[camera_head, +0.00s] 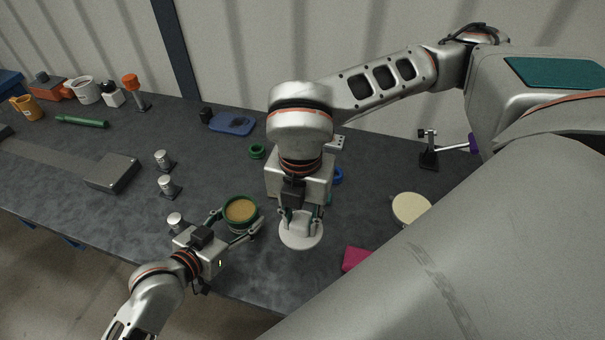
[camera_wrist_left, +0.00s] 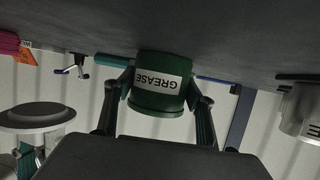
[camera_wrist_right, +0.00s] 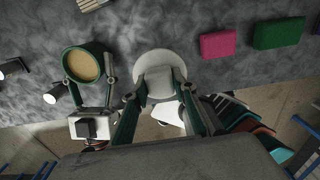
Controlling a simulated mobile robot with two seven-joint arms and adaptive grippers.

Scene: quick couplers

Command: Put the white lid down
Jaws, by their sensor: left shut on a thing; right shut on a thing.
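The white lid (camera_head: 301,239) is a round disc with a raised grip, held in my right gripper (camera_head: 302,214) to the right of the grease can. In the right wrist view the lid (camera_wrist_right: 160,62) shows with both fingers at the sides of its grip. It also shows in the left wrist view (camera_wrist_left: 35,117), apart from the can. My left gripper (camera_head: 235,227) is shut around the green grease can (camera_head: 241,211). The can is open on top, with tan grease (camera_wrist_right: 83,65) inside. Its "GREASE" label (camera_wrist_left: 165,80) shows in the left wrist view.
A cream disc (camera_head: 411,207) and a magenta block (camera_head: 355,260) lie to the right on the dark table. Metal couplers (camera_head: 168,187) stand left of the can. A green ring (camera_head: 257,152) lies behind it. A stand with a purple handle (camera_head: 430,152) is at the back right.

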